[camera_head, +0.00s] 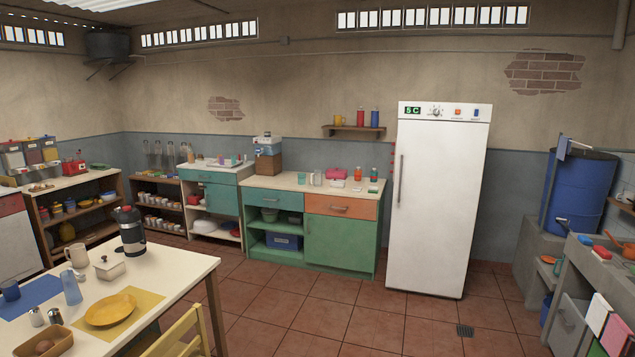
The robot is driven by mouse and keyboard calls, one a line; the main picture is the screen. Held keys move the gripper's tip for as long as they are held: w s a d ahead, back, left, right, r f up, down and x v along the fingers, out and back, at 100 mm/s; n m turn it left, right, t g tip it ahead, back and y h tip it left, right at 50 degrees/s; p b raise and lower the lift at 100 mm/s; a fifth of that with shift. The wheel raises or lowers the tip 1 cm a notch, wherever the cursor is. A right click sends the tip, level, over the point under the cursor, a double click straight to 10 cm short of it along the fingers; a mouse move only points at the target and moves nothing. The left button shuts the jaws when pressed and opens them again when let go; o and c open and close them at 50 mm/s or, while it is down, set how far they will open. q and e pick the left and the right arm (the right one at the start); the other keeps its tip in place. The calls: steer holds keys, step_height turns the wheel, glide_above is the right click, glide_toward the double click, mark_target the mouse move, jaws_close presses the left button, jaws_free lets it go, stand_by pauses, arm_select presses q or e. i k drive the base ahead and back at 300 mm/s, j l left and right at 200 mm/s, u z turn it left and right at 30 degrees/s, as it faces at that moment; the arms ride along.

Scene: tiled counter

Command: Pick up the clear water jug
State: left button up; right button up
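Neither of my grippers is in view. No thing in view is plainly a clear water jug. A bluish, see-through water container (267,141) stands on a brown wooden box at the back, between the sink unit and the green cabinet. A clear blue tumbler (71,288) stands on the dining table at the lower left. A beige pitcher (76,254) and a dark-topped, silver-banded flask (131,230) stand on the same table. Small clear vessels (317,177) on the green cabinet's top are too small to tell apart.
The dining table (170,272) also holds a yellow plate (110,309), a white lidded pot (109,267) and a yellow chair (180,335) beside it. A white fridge (438,220) stands at the back. A blue barrel (578,192) is at right. The tiled floor (345,318) between is clear.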

mark_target(318, 173)
steer(key=i+u, duration=0.2)
steer(key=u, duration=0.15)
steer(key=i, duration=2.6)
steer(key=i+l, duration=0.1)
steer(key=i, duration=2.5)
steer(key=j+u, duration=0.05)
steer(key=j, duration=0.05)
